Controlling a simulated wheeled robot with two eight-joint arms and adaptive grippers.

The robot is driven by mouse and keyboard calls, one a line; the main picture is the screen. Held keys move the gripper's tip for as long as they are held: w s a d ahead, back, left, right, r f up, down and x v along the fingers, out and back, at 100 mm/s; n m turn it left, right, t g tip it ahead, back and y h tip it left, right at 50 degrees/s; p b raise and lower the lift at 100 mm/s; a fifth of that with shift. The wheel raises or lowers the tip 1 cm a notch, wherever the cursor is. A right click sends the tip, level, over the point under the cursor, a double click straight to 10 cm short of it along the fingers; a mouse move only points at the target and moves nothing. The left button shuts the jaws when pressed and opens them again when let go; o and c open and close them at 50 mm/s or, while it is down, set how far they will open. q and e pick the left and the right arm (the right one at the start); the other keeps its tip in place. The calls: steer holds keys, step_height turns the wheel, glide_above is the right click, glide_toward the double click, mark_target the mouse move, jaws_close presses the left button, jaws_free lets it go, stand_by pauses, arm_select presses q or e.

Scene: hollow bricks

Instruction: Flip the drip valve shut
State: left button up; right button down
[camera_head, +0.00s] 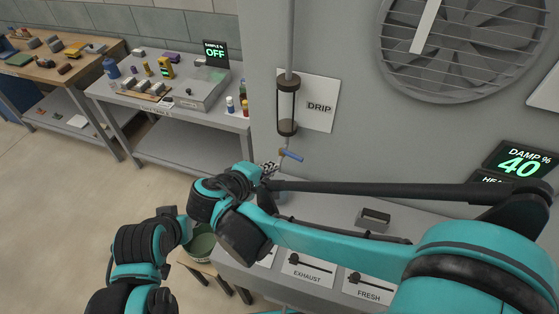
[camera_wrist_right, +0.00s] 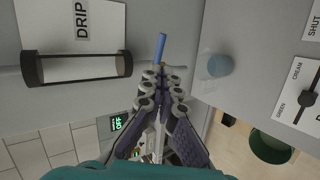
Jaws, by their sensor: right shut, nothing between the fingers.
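The drip valve's blue lever (camera_head: 292,155) sits on the pipe below the glass drip cylinder (camera_head: 286,106), beside the DRIP sign (camera_head: 319,107). The lever points to the right, crosswise to the pipe. In the right wrist view the lever (camera_wrist_right: 160,48) stands just past my fingertips. My right gripper (camera_head: 268,169) is shut and empty, close to the left of the lever's base. In the right wrist view its fingertips (camera_wrist_right: 161,74) overlap the lever's lower end; I cannot tell whether they touch. My left arm shows at the lower left, its gripper out of view.
A translucent bluish cup (camera_wrist_right: 214,65) stands below the valve. Panels marked EXHAUST (camera_head: 307,268) and FRESH (camera_head: 369,286) with sliders lie in front. A green bucket (camera_head: 201,243) is lower left. A DAMP display (camera_head: 519,164) reads 40. Benches with small items fill the back left.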

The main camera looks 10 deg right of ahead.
mark_target(296, 156)
steer(key=b+x, duration=0.1)
steer(key=x, duration=1.2)
steer(key=shift+s+b, duration=0.1)
steer(key=shift+b, duration=0.25)
steer(key=shift+d, duration=0.1)
steer(key=shift+d+n+t+y, duration=0.35)
steer(key=shift+n+y, duration=0.15)
steer(key=shift+n, duration=0.1)
steer(key=shift+w+d+b, duration=0.3)
steer(key=shift+w, duration=0.05)
steer(key=shift+a, duration=0.15)
